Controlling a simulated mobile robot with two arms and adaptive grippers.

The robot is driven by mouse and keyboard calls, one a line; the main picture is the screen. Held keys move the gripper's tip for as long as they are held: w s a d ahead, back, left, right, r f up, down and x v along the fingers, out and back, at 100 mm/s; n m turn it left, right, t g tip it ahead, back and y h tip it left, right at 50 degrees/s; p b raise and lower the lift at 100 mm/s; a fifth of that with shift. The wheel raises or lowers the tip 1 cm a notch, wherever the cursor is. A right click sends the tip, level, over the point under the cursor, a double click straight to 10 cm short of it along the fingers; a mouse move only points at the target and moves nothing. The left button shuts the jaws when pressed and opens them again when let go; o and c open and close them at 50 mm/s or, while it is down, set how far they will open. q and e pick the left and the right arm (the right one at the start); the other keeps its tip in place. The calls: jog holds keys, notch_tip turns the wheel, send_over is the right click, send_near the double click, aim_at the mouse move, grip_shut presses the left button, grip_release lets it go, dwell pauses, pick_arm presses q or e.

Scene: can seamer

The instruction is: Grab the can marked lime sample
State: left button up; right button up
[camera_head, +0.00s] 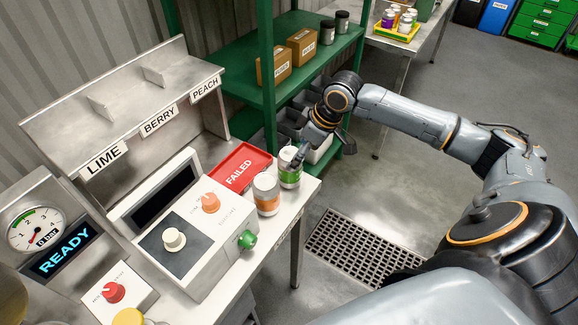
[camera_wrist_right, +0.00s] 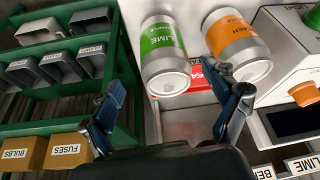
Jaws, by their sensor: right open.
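The can marked lime sample, silver with a green label (camera_wrist_right: 163,55), stands upright at the right edge of the bench in the head view (camera_head: 289,168). My right gripper (camera_wrist_right: 168,88) is open, and its fingers frame the lower part of this can in the wrist view. In the head view the right gripper (camera_head: 318,147) is just beyond the can, with one fingertip close to its top. I cannot tell whether it touches. An orange-labelled peach can (camera_head: 266,193) stands next to the lime can and also shows in the wrist view (camera_wrist_right: 236,48). My left gripper is not in view.
A red FAILED tray (camera_head: 239,167) lies behind the cans. The seamer's control box (camera_head: 190,235) with knobs stands to the left. A green shelf (camera_head: 292,85) with boxes and jars is behind my right gripper. The floor right of the bench is clear around a grate.

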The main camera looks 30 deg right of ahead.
jog(key=shift+w+a+f+p, duration=0.2)
jog(key=shift+a+f+p, duration=0.2)
jog(key=shift+f, duration=0.1)
jog(key=p+x, duration=0.1)
jog(key=x, duration=0.2)
jog(key=shift+w+a+f, duration=0.15)
jog(key=shift+a+f, duration=0.05)
jog(key=shift+f, duration=0.05)
jog(key=shift+w+f, duration=0.15)
jog(key=shift+f, duration=0.15)
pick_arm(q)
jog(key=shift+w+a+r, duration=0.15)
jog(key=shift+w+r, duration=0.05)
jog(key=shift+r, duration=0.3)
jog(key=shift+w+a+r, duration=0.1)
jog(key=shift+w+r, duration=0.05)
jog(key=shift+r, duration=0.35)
pick_arm(e)
jog(key=shift+r, duration=0.1)
jog(key=c, duration=1.6)
